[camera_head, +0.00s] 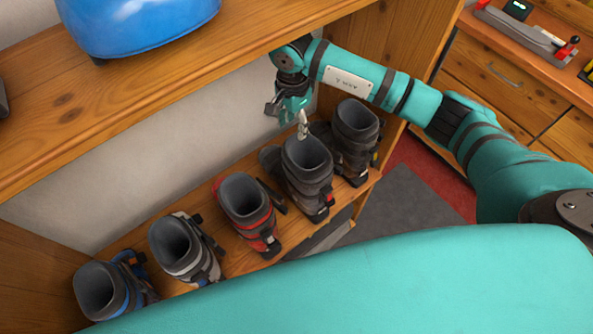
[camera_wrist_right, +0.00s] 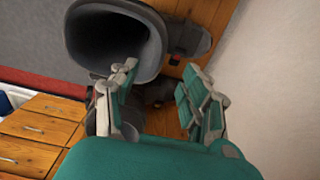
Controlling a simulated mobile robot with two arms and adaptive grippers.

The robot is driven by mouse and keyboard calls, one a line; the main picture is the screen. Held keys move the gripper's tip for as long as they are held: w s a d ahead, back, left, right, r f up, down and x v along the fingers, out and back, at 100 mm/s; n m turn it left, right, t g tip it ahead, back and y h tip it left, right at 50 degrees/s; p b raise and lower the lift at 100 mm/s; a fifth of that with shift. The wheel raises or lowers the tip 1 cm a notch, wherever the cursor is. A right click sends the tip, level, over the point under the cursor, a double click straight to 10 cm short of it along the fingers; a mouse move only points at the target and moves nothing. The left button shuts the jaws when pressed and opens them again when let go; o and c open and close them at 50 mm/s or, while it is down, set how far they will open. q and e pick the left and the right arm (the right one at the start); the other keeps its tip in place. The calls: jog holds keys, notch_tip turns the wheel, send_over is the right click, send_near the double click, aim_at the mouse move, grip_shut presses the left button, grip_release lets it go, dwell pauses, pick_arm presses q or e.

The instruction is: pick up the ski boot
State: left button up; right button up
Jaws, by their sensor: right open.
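Several ski boots stand upright in a row on a wooden shelf, with their open cuffs facing up. From left they are blue and grey (camera_head: 100,290), white and grey (camera_head: 176,248), red and black (camera_head: 246,202), dark grey (camera_head: 306,168) and another dark one (camera_head: 355,138). My right gripper (camera_head: 290,118) is open and empty, just above and behind the dark grey boot's cuff. In the right wrist view a boot's cuff (camera_wrist_right: 112,42) fills the upper left. One finger of the gripper (camera_wrist_right: 160,95) overlaps its rim; I cannot tell whether they touch. My left gripper is out of view.
A wooden upper shelf (camera_head: 150,100) holding a shiny blue object (camera_head: 140,20) overhangs the back of the row. A cabinet side panel (camera_head: 440,50) stands at right. Beyond it is a drawer bench (camera_head: 500,75) with tools. A grey mat (camera_head: 405,215) lies on the red floor.

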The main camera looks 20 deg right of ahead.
aim_at(293, 137)
jog(key=shift+s+a+f+p, duration=0.1)
jog(key=shift+f+p, duration=0.15)
jog(key=shift+f, duration=0.15)
jog(key=shift+s+a+f+p, duration=0.1)
jog(key=shift+f+p, duration=0.15)
jog(key=shift+f, duration=0.15)
notch_tip(293, 137, down, 4)
jog(key=shift+s+r+p, duration=0.15)
jog(key=shift+p, duration=0.75)
jog(key=shift+f, duration=0.5)
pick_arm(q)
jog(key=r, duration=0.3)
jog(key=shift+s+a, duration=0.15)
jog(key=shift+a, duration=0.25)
pick_arm(e)
grip_shut()
jog(key=shift+r, duration=0.1)
